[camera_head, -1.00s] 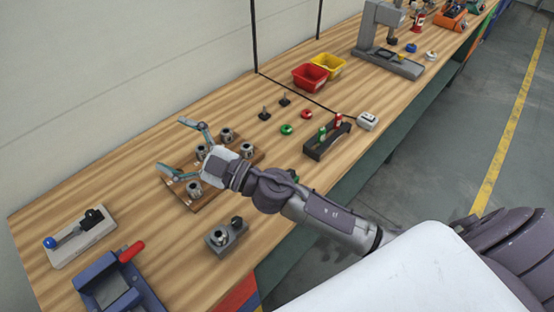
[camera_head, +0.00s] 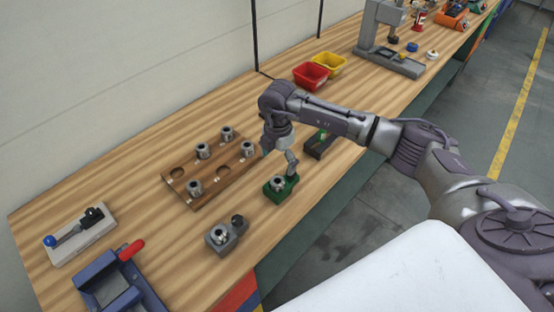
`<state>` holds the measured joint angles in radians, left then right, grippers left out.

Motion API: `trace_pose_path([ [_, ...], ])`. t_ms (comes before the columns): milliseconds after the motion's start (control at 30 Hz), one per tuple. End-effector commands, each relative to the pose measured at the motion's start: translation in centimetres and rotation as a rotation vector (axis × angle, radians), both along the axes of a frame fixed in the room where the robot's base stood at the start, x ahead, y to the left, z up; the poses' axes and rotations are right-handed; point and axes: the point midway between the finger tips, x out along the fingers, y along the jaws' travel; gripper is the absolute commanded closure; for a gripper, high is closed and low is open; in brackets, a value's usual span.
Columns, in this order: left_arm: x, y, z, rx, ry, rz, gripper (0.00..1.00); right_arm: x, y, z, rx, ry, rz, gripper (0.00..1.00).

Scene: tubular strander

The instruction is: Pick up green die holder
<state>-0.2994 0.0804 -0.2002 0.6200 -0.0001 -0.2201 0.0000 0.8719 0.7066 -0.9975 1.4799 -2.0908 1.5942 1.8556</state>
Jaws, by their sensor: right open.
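The green die holder (camera_head: 283,192) sits on the wooden bench in front of the wooden die board, with a metal die on its top. My right gripper (camera_head: 280,165) points down just above and behind it. Its fingers are open, one reaching down near the holder's back right; I cannot tell whether it touches. The other finger is partly hidden by the gripper's body. My left gripper is not in view.
A grey die holder (camera_head: 226,235) stands close by at the lower left. The wooden board (camera_head: 225,174) holds several metal dies. A dark rack (camera_head: 320,147) is partly hidden behind my arm. Red (camera_head: 310,76) and yellow (camera_head: 330,64) bins stand farther back.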

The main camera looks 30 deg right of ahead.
Motion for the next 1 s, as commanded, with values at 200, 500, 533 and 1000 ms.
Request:
trace_pose_path([
  [200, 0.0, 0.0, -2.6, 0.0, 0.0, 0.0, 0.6, -0.1, 0.1, -3.5, 0.003, 0.002, 0.003, 0.1],
  [500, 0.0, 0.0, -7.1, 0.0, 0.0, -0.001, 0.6, -0.1, 0.1, -9.6, 0.004, 0.0, 0.004, 0.1],
  [533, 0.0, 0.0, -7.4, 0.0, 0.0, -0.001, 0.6, 0.0, 0.2, -10.0, 0.005, 0.0, 0.004, 0.1],
  [1000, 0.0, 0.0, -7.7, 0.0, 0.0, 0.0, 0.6, 0.0, 0.2, -10.7, 0.005, 0.0, 0.005, 0.25],
])
